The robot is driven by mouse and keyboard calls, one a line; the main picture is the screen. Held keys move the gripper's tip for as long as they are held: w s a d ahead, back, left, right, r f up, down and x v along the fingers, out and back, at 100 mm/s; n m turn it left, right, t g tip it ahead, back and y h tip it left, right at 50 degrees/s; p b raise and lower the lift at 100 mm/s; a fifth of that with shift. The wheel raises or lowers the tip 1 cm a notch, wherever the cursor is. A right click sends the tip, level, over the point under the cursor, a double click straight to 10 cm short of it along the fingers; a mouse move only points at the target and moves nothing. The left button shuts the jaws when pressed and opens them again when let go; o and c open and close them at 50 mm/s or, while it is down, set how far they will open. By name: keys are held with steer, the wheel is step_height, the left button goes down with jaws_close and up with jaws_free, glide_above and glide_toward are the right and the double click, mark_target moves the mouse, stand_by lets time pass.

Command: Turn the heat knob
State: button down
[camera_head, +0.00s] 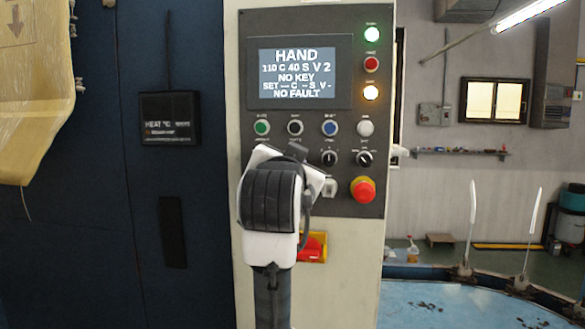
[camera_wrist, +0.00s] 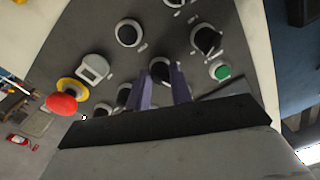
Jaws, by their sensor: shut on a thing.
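In the wrist view, my gripper (camera_wrist: 163,78) has its two purple-grey fingers closed around a round black knob (camera_wrist: 160,68) with a pale ring on the grey control panel (camera_wrist: 85,25). Its label is not legible, so I cannot confirm that it is the heat knob. In the head view, my gripper's white and black body (camera_head: 270,205) hides this knob and the fingertips. The display (camera_head: 298,78) reads HAND, 110 C 40 S V 2, NO KEY, SET with dashes, NO FAULT.
Two other selector knobs (camera_head: 329,158) (camera_head: 364,158) and a red emergency stop (camera_head: 362,190) lie to the right of my gripper. A green button (camera_head: 262,127) sits just above it. A blue table (camera_head: 440,303) stands at lower right.

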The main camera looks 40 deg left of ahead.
steer(key=shift+s+a+m+t+b, duration=0.15)
steer(key=shift+m+b, duration=0.3)
steer(key=shift+m, duration=1.5)
steer(key=shift+w+d+m+t+b, duration=0.15)
steer(key=shift+m+b, duration=0.3)
steer(key=shift+m, duration=1.5)
steer(key=c, duration=1.3)
jaws_free()
steer(key=shift+o, duration=0.2)
steer(key=shift+s, duration=0.15)
steer(key=r+b+v, duration=0.1)
steer(key=b+v, duration=0.3)
steer(key=v, duration=0.9)
steer(key=shift+s+f+b, duration=0.3)
steer(key=shift+s+b, duration=0.05)
steer(key=shift+b, duration=0.05)
